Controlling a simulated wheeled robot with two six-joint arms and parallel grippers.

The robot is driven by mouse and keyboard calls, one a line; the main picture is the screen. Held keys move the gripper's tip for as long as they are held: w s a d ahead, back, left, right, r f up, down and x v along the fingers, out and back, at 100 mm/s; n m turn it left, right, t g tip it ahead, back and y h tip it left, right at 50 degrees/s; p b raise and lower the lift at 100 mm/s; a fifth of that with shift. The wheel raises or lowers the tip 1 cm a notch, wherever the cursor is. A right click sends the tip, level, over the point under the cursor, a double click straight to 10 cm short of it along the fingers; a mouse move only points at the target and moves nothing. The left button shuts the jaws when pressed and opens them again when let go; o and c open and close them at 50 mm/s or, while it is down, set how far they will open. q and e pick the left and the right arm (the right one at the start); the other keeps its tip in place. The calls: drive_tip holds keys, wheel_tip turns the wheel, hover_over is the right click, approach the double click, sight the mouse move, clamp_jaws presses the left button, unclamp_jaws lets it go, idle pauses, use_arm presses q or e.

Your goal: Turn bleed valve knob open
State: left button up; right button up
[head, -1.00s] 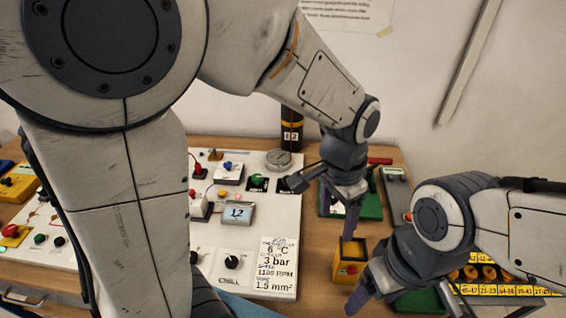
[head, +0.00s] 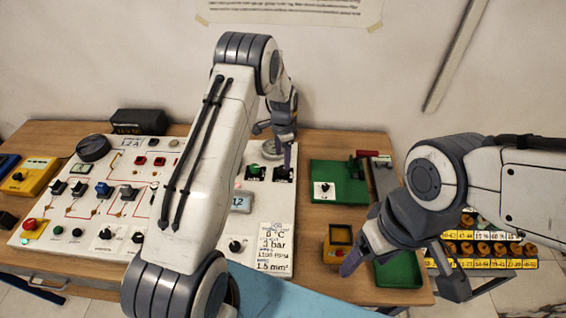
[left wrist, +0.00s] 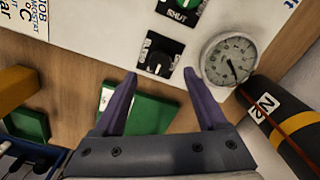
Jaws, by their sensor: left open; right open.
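A black knob (left wrist: 158,62) on a black plate with white lettering sits on the white panel (left wrist: 110,18). It lies just beyond and between the fingertips of my open left gripper (left wrist: 160,75) in the left wrist view. The lettering is only partly readable, so I cannot confirm it names the bleed valve. A green knob (left wrist: 184,12) on a plate reading SHUT is above it. In the head view my left gripper (head: 286,160) hangs over the panel's right edge, partly covering the black knob's plate. My right gripper (head: 352,262) is open beside a yellow box.
A round dial gauge (left wrist: 230,60) stands right of the black knob, with a dark cylinder (left wrist: 285,110) beyond it. Several switches cover the panel's left part.

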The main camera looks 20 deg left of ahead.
sight(283, 170)
use_arm(q)
drive_tip(key=shift+f+p, duration=0.75)
drive_tip(key=shift+f, duration=1.85)
clamp_jaws()
